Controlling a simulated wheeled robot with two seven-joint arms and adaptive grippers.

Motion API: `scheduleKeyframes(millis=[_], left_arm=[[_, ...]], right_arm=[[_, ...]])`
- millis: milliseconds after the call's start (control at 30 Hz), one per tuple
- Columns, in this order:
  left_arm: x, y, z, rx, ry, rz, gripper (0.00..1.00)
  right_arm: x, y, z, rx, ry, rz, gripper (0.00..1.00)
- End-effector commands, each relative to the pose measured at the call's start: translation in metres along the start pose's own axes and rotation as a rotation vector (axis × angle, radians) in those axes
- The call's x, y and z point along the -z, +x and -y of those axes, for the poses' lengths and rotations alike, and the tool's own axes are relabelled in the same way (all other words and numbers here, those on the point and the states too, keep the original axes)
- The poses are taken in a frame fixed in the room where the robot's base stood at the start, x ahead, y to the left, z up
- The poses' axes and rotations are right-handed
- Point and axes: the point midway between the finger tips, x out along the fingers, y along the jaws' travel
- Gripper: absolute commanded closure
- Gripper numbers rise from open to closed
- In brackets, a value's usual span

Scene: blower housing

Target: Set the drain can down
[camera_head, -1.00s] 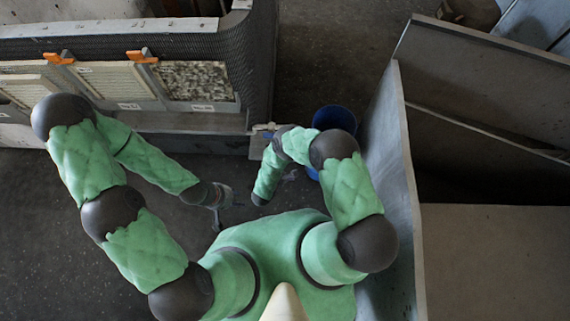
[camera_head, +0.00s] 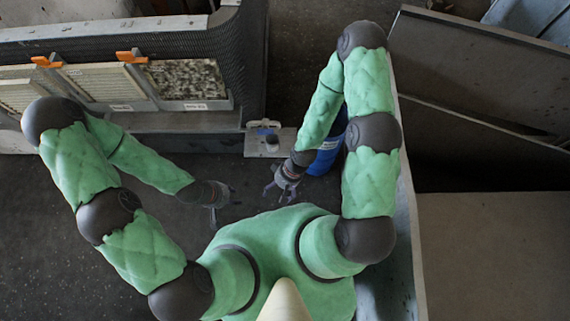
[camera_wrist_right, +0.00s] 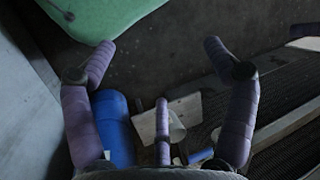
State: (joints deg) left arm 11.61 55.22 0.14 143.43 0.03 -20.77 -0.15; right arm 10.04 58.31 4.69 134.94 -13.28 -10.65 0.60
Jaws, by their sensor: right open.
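My right gripper (camera_head: 278,195) is open with nothing between its fingers. In the right wrist view its purple fingers (camera_wrist_right: 160,65) are spread wide over dark floor. A blue container (camera_head: 326,152) stands partly under my right forearm, and it also shows in the right wrist view (camera_wrist_right: 114,130). A small grey can-like object (camera_head: 271,139) is on the pale ledge (camera_head: 257,146); a pale cylinder (camera_wrist_right: 177,128) shows there in the right wrist view. I cannot tell which of these is the drain can. My left gripper (camera_head: 224,200) hangs apart from them, its fingers spread and empty.
The grey housing (camera_head: 180,122) with filter panels and orange clips (camera_head: 131,56) fills the upper left. A tall grey panel (camera_head: 405,235) stands close to my right arm. Dark floor (camera_head: 90,235) is free at lower left.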

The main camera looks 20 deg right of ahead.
Motion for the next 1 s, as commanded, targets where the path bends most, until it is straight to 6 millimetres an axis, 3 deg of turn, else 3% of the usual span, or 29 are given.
scheduleKeyframes(millis=[100, 233, 567, 800, 1000], left_arm=[[0.000, 0.000, 0.000, 0.000, 0.000, 0.000, 0.60], [0.000, 0.000, 0.000, 0.000, 0.000, 0.000, 0.60], [0.000, 0.000, 0.000, 0.000, 0.000, 0.000, 0.60], [-0.001, -0.024, -0.009, 0.000, 0.000, 0.000, 0.60], [-0.001, -0.026, -0.009, 0.000, 0.000, 0.000, 0.60]], right_arm=[[0.008, -0.022, -0.009, -0.030, 0.147, -0.101, 0.15], [0.011, -0.033, -0.017, -0.055, 0.226, -0.155, 0.15], [0.011, -0.035, -0.018, -0.060, 0.240, -0.163, 0.15], [0.008, -0.058, -0.008, -0.060, 0.239, -0.162, 0.15], [0.008, -0.059, -0.007, -0.060, 0.239, -0.162, 0.15]])
